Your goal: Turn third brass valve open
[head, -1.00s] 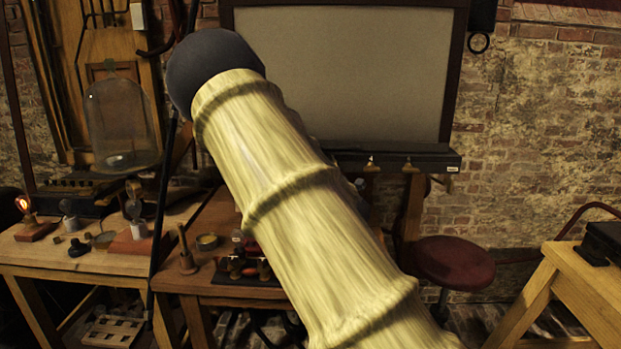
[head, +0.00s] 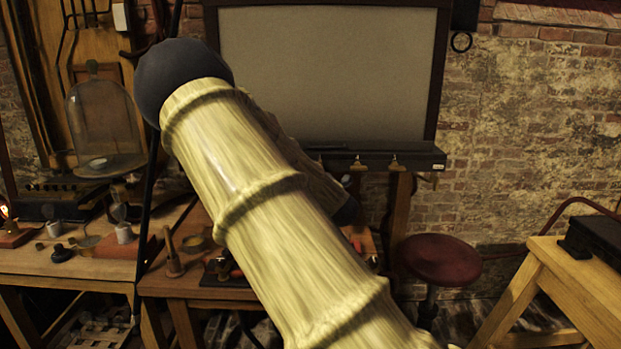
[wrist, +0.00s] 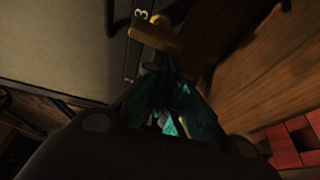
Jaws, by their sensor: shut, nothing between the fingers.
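My gripper (wrist: 170,122) shows at the bottom middle of the wrist view, its dark, teal-tinted fingers drawn together with nothing seen held. In the head view my pale yellow arm covers the middle and hides the gripper. No brass valve can be made out for certain. A yellow-brown piece with two small white round spots (wrist: 156,36) is beyond the fingers in the wrist view, apparently clear of them; I cannot tell what it is. A dark board with red and dark parts (head: 222,272) on the middle bench is partly hidden by my arm.
The middle bench (head: 160,285) carries a wooden-handled tool (head: 172,256) and a round tin (head: 195,243). A glass bell jar (head: 104,125) is at left. A red stool (head: 438,260) and wooden table (head: 575,275) are at right. Red blocks (wrist: 290,143) show in the wrist view.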

